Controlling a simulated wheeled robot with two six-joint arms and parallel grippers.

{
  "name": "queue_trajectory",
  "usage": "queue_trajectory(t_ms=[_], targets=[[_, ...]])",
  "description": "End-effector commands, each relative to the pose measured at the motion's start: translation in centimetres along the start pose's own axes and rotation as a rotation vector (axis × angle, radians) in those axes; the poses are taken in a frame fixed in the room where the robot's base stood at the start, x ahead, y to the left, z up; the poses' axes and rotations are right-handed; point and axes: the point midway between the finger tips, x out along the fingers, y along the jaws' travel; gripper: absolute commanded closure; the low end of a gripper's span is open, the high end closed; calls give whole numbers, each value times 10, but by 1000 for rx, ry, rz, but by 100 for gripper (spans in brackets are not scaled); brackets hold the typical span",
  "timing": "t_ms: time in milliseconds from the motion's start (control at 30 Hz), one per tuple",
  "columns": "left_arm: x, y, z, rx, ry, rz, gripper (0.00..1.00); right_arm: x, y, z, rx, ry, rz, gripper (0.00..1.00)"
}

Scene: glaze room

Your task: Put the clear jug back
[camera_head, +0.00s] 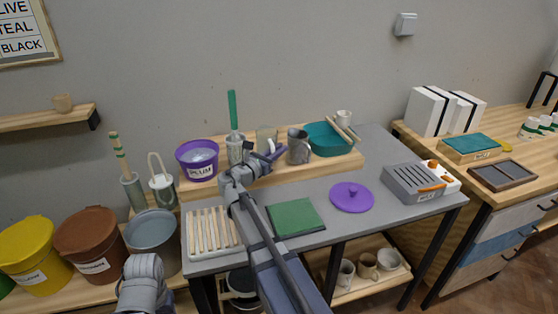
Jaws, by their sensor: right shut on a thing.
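The clear jug (266,134) is a pale, see-through vessel on the wooden riser (330,160) at the back of the grey table. It stands upright between a grey pot with a green-handled brush and a dark grey jug. My right gripper (274,154) reaches in from the front and is shut on the clear jug, hiding its lower part. I cannot tell whether the jug's base touches the riser. Only a grey link of my left arm shows at the bottom left; its gripper is out of view.
The purple PLUM bucket (197,176) and the grey brush pot (235,150) are left of the jug. The dark grey jug (299,152) and a teal bowl (322,143) are to its right. A green mat (295,217) and purple lid (351,197) lie in front.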

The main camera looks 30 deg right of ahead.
Motion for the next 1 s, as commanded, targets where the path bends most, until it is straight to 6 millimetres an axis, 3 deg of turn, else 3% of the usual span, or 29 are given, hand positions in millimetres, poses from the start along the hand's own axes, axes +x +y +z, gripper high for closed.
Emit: queue_trajectory(t_ms=[33, 200, 633, 667, 700, 900, 1000], targets=[[12, 1, -1, 0, 0, 0, 38, 0, 0, -12, 0, 0, 0, 100], [28, 3, -2, 0, 0, 0, 38, 0, -1, -28, 0, 0, 0, 100], [30, 3, -2, 0, 0, 0, 38, 0, -1, -30, 0, 0, 0, 100], [29, 3, -2, 0, 0, 0, 38, 0, -1, -29, 0, 0, 0, 83], [28, 3, -2, 0, 0, 0, 38, 0, -1, -28, 0, 0, 0, 79], [28, 3, -2, 0, 0, 0, 38, 0, -1, -28, 0, 0, 0, 56], [28, 3, -2, 0, 0, 0, 38, 0, -1, -28, 0, 0, 0, 56]])
